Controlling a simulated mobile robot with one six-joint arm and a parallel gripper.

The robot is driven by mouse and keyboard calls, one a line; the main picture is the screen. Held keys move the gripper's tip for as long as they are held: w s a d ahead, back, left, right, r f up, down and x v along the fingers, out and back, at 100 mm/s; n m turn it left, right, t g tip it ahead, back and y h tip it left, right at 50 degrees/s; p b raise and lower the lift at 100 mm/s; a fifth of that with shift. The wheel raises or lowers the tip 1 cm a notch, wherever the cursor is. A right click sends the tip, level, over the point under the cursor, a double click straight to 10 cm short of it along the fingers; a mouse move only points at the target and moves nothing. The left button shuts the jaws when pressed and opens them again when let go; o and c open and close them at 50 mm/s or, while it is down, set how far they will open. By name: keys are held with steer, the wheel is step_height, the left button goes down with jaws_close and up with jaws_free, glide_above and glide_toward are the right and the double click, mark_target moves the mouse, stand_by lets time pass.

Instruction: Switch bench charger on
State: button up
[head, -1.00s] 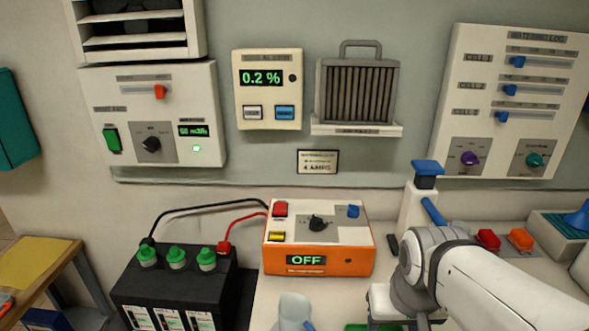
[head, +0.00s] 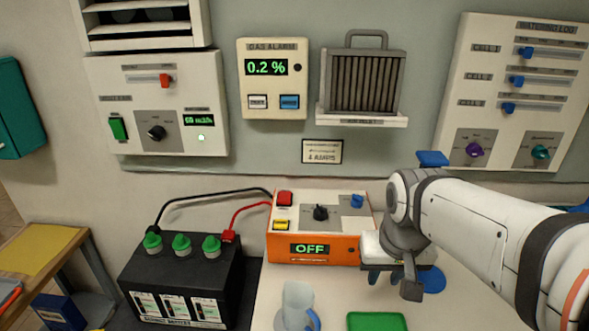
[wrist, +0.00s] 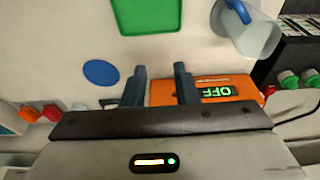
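The bench charger (head: 345,249) is an orange box with a pale sloping top, and its green display (head: 309,249) reads OFF. On its top are a red switch (head: 285,198), a yellow button (head: 282,225), a black knob (head: 320,213) and a blue control (head: 357,201). My gripper (head: 392,280) is at the charger's right front side. In the wrist view its two dark fingers (wrist: 160,84) stand apart with nothing between them. The charger's orange front (wrist: 240,80) shows there behind and right of the fingers. Whether they touch it I cannot tell.
A black battery (head: 180,280) with green caps is left of the charger, with black and red leads to it. A clear jug (head: 297,303) and a green tray (head: 377,322) lie in front. A gas alarm (head: 273,78) and other panels hang on the wall.

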steer(key=w+a+r, duration=0.2)
steer(key=w, duration=0.3)
steer(key=w+a+r+p, duration=0.1)
steer(key=w+a+r, duration=0.2)
steer(key=w, duration=0.2)
steer(key=w+a+r+p, duration=0.1)
steer(key=w+a+r, duration=0.2)
steer(key=w, duration=0.3)
steer(key=shift+w+a+r, duration=0.1)
jaws_close()
steer(key=w+a+r+p, duration=0.1)
steer(key=w+a+r, duration=0.1)
steer(key=w+a, duration=0.9)
steer(key=shift+w+a+p, duration=0.35)
steer(key=shift+a, duration=0.3)
